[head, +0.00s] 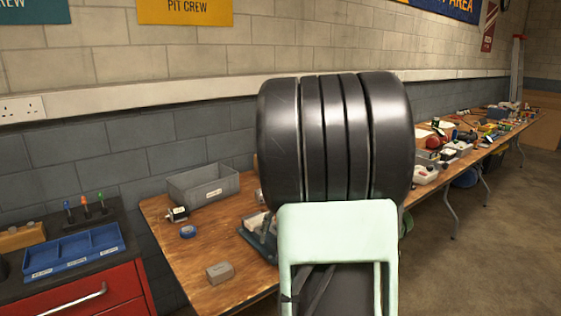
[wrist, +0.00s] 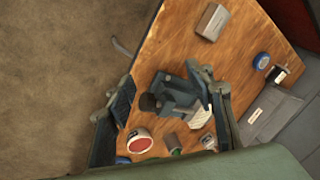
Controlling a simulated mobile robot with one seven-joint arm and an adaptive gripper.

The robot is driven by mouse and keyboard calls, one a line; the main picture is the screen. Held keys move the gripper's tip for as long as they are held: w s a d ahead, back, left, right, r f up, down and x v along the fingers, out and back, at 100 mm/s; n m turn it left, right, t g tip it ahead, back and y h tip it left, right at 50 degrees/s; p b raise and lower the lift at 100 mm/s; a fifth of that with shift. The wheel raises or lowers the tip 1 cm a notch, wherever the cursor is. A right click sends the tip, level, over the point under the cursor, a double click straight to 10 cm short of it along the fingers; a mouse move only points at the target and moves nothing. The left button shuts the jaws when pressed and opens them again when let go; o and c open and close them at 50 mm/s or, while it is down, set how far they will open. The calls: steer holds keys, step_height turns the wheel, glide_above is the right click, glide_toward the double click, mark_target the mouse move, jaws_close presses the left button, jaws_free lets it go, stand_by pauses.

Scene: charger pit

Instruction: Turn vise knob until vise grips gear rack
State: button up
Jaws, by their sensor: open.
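A blue-grey vise (wrist: 178,97) stands on the wooden table in the wrist view. A dark round part (wrist: 148,102), possibly its knob, shows at its left side. In the head view only a bit of the vise (head: 257,238) shows beside my arm. I cannot make out a gear rack in its jaws, nor how far the jaws are apart. My gripper (wrist: 168,88) is open in the wrist view, with one finger left and one right of the vise in the picture. The fingers appear empty; I cannot tell their height above the vise. My arm hides the gripper in the head view.
The wooden table (head: 205,262) holds a grey bin (head: 203,187), blue tape (head: 188,231) and a grey block (head: 220,272). A red-and-white round item (wrist: 139,141) lies close to the vise. A red tool cabinet (head: 95,300) stands left. Floor (wrist: 55,80) is clear beyond the table edge.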

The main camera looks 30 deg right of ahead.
steer(key=w+d+r+n+t+h+p, duration=0.1)
steer(key=w+r+n+h, duration=0.1)
steer(key=r, duration=0.7)
steer(key=w+d+r+n+t+h, duration=0.1)
steer(key=r+n, duration=0.3)
steer(key=r, duration=0.5)
steer(key=shift+w+d+t+h+p, duration=0.3)
steer(key=shift+w+t+h+p, duration=0.1)
steer(key=shift+w+h, duration=0.4)
steer(key=shift+d, duration=0.1)
